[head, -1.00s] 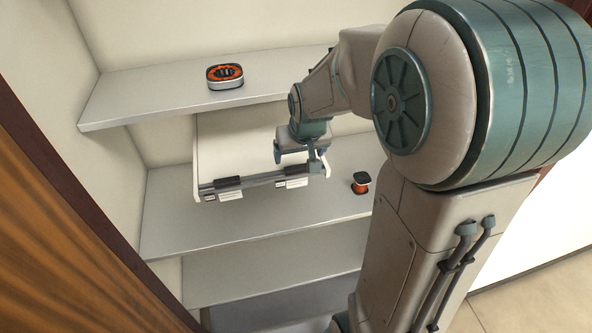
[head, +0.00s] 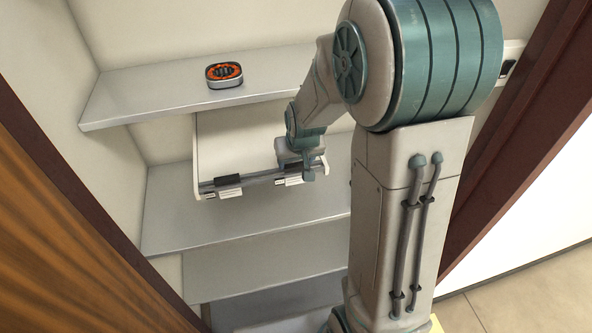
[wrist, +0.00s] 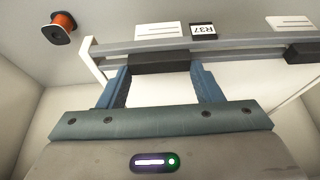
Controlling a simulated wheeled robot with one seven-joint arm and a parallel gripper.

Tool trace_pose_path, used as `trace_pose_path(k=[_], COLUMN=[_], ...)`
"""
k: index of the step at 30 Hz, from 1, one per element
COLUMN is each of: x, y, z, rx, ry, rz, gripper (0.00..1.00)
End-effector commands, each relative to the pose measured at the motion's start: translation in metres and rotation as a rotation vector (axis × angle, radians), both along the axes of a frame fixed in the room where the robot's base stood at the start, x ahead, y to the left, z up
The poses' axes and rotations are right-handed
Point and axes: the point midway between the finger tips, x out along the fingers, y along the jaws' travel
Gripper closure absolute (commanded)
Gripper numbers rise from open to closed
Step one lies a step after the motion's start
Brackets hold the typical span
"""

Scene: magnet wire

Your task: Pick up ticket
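A white panel (head: 235,140) hangs at the shelves, with a grey rail and dark clips along its lower edge. White printed tickets show at the rail, one at the left (head: 231,194) and one near my gripper (head: 297,174). In the wrist view, a lined white ticket (wrist: 165,31) lies just beyond a black clip (wrist: 160,62), and another ticket (wrist: 290,23) is at the right. My gripper (wrist: 163,75) is open, its blue fingers apart on either side of the black clip. I cannot tell whether the fingers touch it. Nothing is held.
A small R37 label (wrist: 203,30) sits between the tickets. An orange spool (wrist: 60,28) stands on the shelf beside the rail. An orange-and-black round item (head: 225,74) is on the upper shelf (head: 150,93). A wooden door edge (head: 75,220) borders the left.

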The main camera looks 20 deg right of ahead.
Motion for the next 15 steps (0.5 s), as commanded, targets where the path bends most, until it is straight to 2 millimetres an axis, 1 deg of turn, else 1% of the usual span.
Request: trace_pose_path(k=[7, 10, 13, 15], x=[0.0, 0.0, 0.001, 0.001], y=[0.0, 0.0, 0.0, 0.0], z=[0.0, 0.003, 0.014, 0.025], rx=[0.0, 0.0, 0.0, 0.0], ry=[0.0, -0.002, -0.005, -0.007], rz=[0.0, 0.0, 0.0, 0.0], gripper=[0.63, 0.63, 0.63, 0.63])
